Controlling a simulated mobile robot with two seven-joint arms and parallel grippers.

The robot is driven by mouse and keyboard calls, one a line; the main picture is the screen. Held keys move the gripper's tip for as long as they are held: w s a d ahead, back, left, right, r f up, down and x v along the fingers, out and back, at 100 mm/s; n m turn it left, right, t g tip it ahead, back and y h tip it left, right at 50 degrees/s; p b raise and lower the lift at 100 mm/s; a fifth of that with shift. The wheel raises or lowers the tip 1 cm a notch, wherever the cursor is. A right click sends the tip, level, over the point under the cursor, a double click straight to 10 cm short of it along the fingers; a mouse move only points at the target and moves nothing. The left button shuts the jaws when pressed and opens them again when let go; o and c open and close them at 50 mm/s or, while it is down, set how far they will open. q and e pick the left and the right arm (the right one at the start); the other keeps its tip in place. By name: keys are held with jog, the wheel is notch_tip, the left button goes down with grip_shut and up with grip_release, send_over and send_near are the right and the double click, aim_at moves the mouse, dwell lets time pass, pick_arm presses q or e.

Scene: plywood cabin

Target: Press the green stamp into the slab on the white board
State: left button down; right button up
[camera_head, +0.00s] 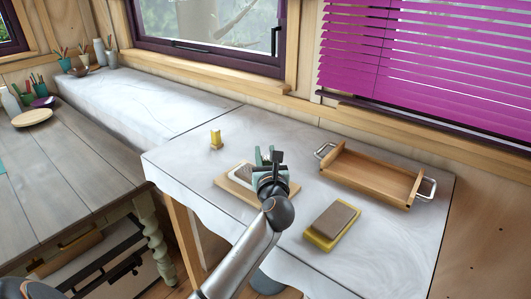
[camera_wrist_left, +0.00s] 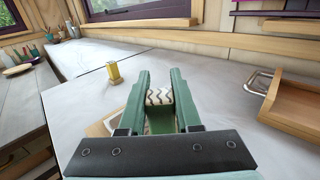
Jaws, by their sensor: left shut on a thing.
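My left gripper (camera_head: 268,160) comes in over the marble-topped table and hangs over the right part of a tan wooden board. In the left wrist view its green fingers (camera_wrist_left: 160,100) are shut on the stamp, a block with a white and dark zigzag face (camera_wrist_left: 159,97). Its green part is hard to tell from the fingers. A white board with a greyish slab (camera_head: 241,171) lies on the tan board (camera_head: 228,186), partly hidden by the gripper. I cannot tell whether the stamp touches the slab. My right gripper is not in view.
A yellow stamp (camera_head: 215,139) stands upright on the marble top (camera_head: 185,165). A yellow board (camera_head: 317,239) with a brown slab (camera_head: 336,219) lies at the front right. A wooden tray (camera_head: 370,177) with metal handles lies behind it. A plank table (camera_head: 55,160) stands at left.

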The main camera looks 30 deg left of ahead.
pick_arm(q)
jog(key=shift+f, duration=0.5)
dwell(0.6)
notch_tip(320, 180, up, 7)
jog(key=p, duration=0.8)
jog(key=shift+p, duration=0.3)
jog(key=shift+r, duration=0.1)
dwell(0.5)
